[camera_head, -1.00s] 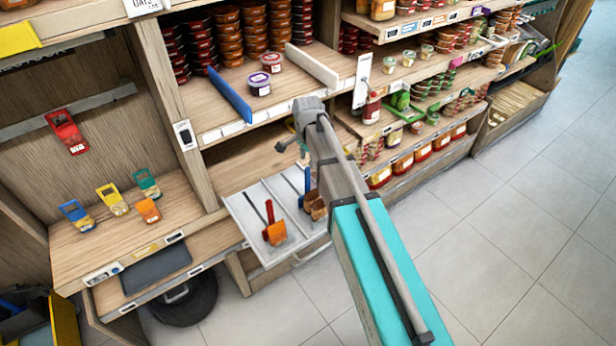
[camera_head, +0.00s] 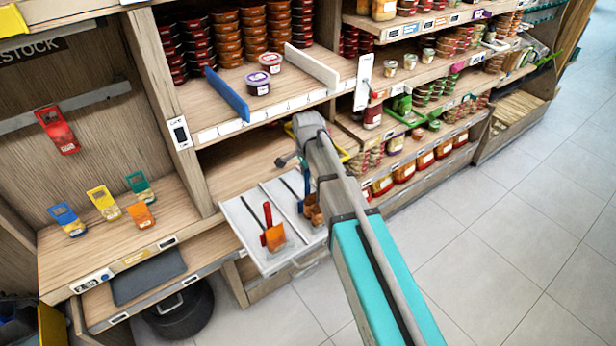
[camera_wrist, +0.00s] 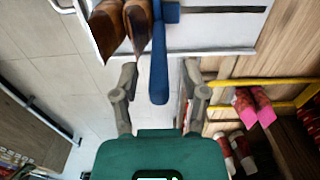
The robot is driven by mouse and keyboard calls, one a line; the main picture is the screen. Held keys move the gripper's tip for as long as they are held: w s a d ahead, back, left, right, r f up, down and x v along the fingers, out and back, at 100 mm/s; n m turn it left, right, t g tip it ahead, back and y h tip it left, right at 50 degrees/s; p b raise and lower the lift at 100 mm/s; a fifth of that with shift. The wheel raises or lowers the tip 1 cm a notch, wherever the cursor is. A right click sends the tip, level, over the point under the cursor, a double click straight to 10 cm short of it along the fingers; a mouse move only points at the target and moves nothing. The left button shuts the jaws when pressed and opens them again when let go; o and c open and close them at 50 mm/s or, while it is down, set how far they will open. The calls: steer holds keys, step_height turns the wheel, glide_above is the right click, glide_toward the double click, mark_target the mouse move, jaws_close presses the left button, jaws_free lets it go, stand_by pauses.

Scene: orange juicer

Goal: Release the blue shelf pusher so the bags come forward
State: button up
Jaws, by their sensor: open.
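The blue shelf pusher (camera_head: 306,186) stands upright on a white pull-out shelf (camera_head: 249,247), with brown bags (camera_head: 313,212) beside it, partly hidden by my arm in the head view. In the wrist view my gripper (camera_wrist: 161,74) is open, with one finger on each side of the blue pusher's bar (camera_wrist: 158,60). Gaps show between the fingers and the bar. Two brown bags (camera_wrist: 124,28) are next to the bar, left of it.
A red pusher (camera_head: 268,213) with an orange bag (camera_head: 274,237) stands on the same shelf to the left. A yellow frame (camera_wrist: 262,84) is right of my gripper. Wooden shelves with stacked tubs rise behind. Open tiled floor (camera_head: 480,240) lies to the right.

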jaws_close()
stand_by(0.4)
steer(key=w+a, duration=0.4)
steer(key=w, duration=0.2)
steer(key=shift+w, duration=0.15)
steer(key=shift+a, duration=0.1)
